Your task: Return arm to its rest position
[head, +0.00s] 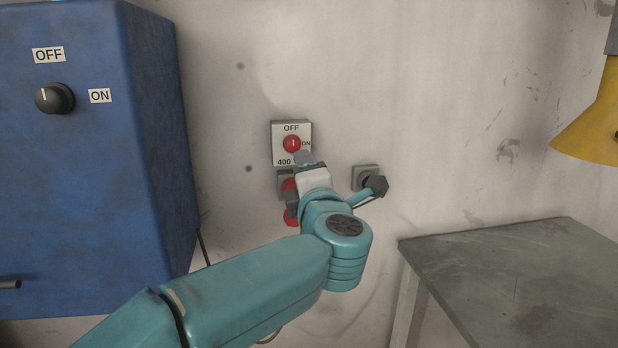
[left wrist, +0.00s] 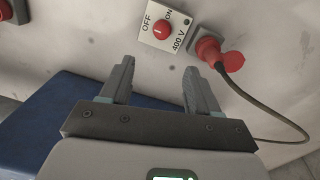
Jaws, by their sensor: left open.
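My left arm reaches in from the lower left in the head view. Its gripper (head: 297,178) is in front of the wall, just below the 400 V switch (head: 291,143). In the left wrist view the gripper (left wrist: 159,68) is open, with nothing between its fingers. The switch also shows there (left wrist: 163,30), beyond the fingertips; its red knob's white mark points to OFF in the head view. A red plug (left wrist: 209,50) sits in the wall socket beside it. In the head view the gripper partly hides this plug. My right gripper is out of view.
A blue cabinet (head: 80,190) with a black OFF/ON knob (head: 55,98) stands at the left. A grey table (head: 530,280) is at the lower right, and a yellow part (head: 590,125) hangs above it. A cable (left wrist: 262,108) runs from the plug.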

